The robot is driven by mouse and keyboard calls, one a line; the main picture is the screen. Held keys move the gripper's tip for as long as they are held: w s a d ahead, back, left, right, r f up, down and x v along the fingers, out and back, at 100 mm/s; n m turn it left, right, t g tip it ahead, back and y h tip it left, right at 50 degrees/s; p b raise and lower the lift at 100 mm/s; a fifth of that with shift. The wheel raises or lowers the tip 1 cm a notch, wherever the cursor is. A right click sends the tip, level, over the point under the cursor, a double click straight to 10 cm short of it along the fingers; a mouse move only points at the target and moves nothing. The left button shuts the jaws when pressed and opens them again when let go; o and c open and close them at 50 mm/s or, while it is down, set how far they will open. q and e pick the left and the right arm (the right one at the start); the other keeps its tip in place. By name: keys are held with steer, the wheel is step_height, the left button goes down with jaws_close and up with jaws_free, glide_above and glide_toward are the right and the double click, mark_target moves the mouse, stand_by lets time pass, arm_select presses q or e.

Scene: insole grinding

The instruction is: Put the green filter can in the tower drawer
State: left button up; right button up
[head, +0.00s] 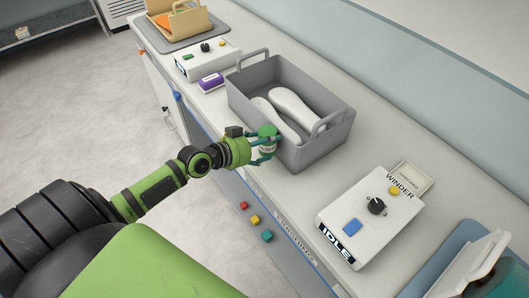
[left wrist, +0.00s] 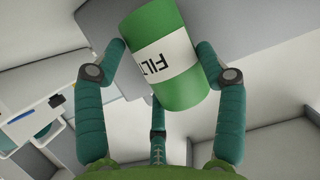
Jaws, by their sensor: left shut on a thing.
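The green filter can (head: 267,131) has a white label band. It is in my left gripper (head: 264,148), just in front of the grey bin on the bench. In the left wrist view the can (left wrist: 182,88) is tilted between the teal fingers of the left gripper (left wrist: 163,70), which are shut on it, and part of its label text shows. In the head view the gripper hides part of the can. I cannot make out the tower drawer in these frames. My right gripper is not in view.
A grey bin (head: 322,149) with two white insoles (head: 291,108) stands on the bench. A winder box (head: 370,215) marked IDLE is to the right. A purple box (head: 211,83) and a second control box (head: 208,57) are farther left. Coloured buttons (head: 255,219) line the bench front.

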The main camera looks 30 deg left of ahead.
mark_target(264, 155)
arm_select(q)
steer(key=shift+f, duration=0.8)
steer(key=shift+f+b, duration=0.65)
steer(key=shift+f, duration=1.05)
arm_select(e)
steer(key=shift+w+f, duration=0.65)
arm_select(q)
steer(key=shift+f, duration=0.15)
steer(key=o, duration=1.3)
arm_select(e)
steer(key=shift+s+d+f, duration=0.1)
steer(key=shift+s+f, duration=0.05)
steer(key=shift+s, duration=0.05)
